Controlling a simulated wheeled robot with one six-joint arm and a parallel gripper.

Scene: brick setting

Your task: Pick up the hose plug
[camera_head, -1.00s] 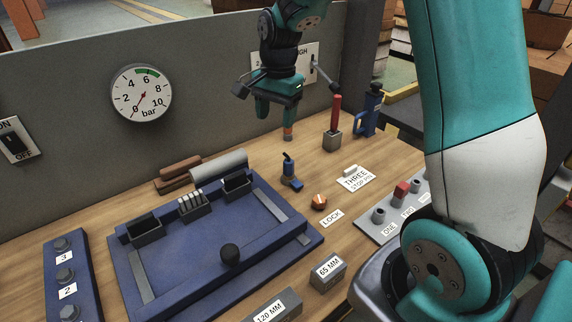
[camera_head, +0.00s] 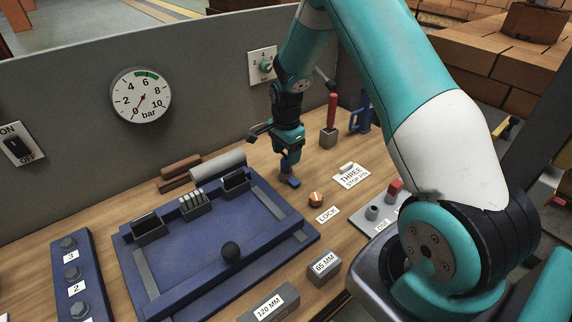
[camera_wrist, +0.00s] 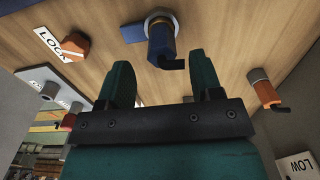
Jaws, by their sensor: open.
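A small blue fitting with a black bent nozzle, which looks like the hose plug (camera_head: 290,182), stands on the wooden bench behind the blue tray's right corner. In the wrist view the blue fitting (camera_wrist: 160,42) is just beyond the fingertips, roughly centred between them. My gripper (camera_head: 288,168) is low over it, partly hiding it in the head view. In the wrist view my gripper (camera_wrist: 164,72) is open, its two teal fingers apart with nothing between them. I cannot tell whether a finger touches the fitting.
A similar orange fitting (camera_wrist: 262,88) stands nearby in the wrist view. An orange knob (camera_head: 316,199) sits by the LOCK label (camera_head: 327,215). A red-handled lever (camera_head: 331,115) and a grey wall panel (camera_head: 200,85) are behind. The blue tray (camera_head: 205,255) lies left.

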